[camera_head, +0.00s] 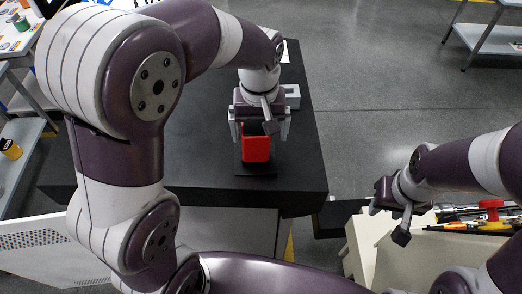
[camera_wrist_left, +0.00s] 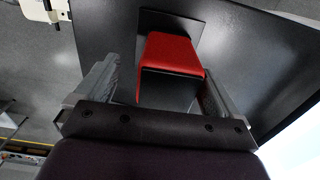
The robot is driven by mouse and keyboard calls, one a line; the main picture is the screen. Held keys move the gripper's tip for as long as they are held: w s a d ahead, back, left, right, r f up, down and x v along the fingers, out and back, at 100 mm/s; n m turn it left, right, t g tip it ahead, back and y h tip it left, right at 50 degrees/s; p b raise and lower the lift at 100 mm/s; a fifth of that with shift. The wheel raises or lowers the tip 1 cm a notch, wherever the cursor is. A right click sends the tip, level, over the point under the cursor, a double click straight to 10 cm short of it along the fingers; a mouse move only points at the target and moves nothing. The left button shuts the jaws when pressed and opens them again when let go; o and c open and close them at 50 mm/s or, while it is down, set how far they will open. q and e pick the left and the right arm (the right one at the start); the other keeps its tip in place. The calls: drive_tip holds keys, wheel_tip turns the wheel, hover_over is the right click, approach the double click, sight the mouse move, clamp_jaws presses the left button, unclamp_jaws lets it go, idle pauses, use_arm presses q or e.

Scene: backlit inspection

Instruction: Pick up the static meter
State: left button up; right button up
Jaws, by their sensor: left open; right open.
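The static meter appears as a red box-shaped thing (camera_head: 257,150) on a black plate (camera_head: 255,171) on the dark table. It also shows in the left wrist view, with a red top (camera_wrist_left: 172,52) and a dark side facing the camera. My left gripper (camera_head: 260,127) is open above the table, with its fingers on either side of the red meter. In the left wrist view the meter lies between and a little beyond the open fingers (camera_wrist_left: 158,82); contact cannot be told. My right gripper (camera_head: 388,208) is open and empty at the right, away from the table.
The dark table (camera_head: 200,170) is mostly bare around the meter. A drawer of tools (camera_head: 470,215) is at the right, below my right arm. Shelves stand at the left and far right.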

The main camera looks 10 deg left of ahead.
use_arm(q)
drive_tip(key=a+f+p, duration=0.1)
drive_tip(key=a+f, duration=0.2)
drive_tip(key=shift+f+p, duration=0.1)
drive_tip(key=shift+p, duration=0.25)
drive_tip(key=shift+s+d+f, duration=0.2)
drive_tip(key=shift+f, duration=0.1)
drive_tip(key=shift+d, duration=0.95)
drive_tip(key=shift+w+d, duration=0.1)
drive_tip(key=shift+d, duration=0.05)
drive_tip(key=c, duration=0.3)
drive_tip(key=shift+w+a, duration=0.1)
drive_tip(key=shift+a, duration=0.15)
drive_tip(key=c, duration=0.5)
drive_tip(key=shift+a, duration=0.25)
drive_tip(key=c, duration=0.4)
drive_tip(key=shift+a, duration=0.1)
use_arm(e)
drive_tip(key=shift+a+r, duration=0.7)
drive_tip(key=shift+r, duration=0.1)
